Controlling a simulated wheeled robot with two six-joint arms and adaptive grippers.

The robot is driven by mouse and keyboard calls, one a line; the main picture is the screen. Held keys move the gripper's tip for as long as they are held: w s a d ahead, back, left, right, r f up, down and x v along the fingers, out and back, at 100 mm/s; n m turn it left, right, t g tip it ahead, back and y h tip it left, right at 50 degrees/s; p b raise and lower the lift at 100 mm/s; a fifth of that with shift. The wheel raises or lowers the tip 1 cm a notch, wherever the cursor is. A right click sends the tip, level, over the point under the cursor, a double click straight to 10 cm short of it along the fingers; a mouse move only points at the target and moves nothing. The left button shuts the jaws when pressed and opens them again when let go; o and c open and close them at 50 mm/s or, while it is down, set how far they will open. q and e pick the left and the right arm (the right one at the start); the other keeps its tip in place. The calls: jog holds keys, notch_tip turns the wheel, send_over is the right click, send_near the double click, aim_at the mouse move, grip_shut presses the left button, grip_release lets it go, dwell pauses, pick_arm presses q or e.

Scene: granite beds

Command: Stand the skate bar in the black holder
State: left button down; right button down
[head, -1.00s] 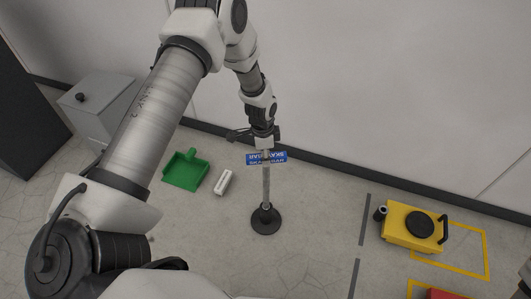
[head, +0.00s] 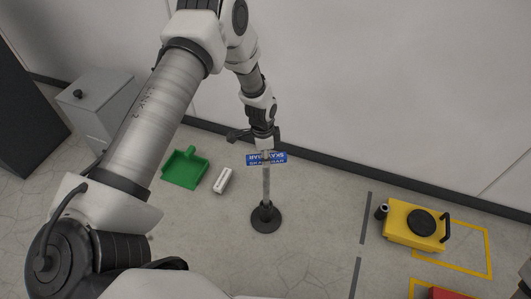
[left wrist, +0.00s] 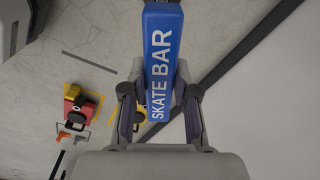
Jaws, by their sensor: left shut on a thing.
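The skate bar is a grey upright pole (head: 266,185) with a blue sign (head: 267,159) near its top. In the left wrist view the blue face (left wrist: 160,60) reads SKATE BAR. From above I cannot tell how deep the bar sits.
A green dustpan (head: 186,168) and a small white block (head: 222,180) lie left of the holder. A grey box (head: 104,98) stands by the wall. A yellow case (head: 412,228) stands at the right, with a red thing (head: 452,294) below it. The floor around the holder is clear.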

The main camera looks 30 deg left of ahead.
pick_arm(q)
jog(key=shift+f, duration=0.15)
jog(key=shift+f+b, duration=0.85)
jog(key=shift+f, duration=0.05)
jog(key=shift+r, duration=0.1)
jog(key=shift+s+f, duration=0.1)
jog(key=shift+f, duration=0.15)
jog(key=c, duration=0.8)
grip_release()
jog(key=shift+f, duration=0.1)
jog(key=shift+a+r, duration=0.2)
jog(key=shift+r, duration=3.65)
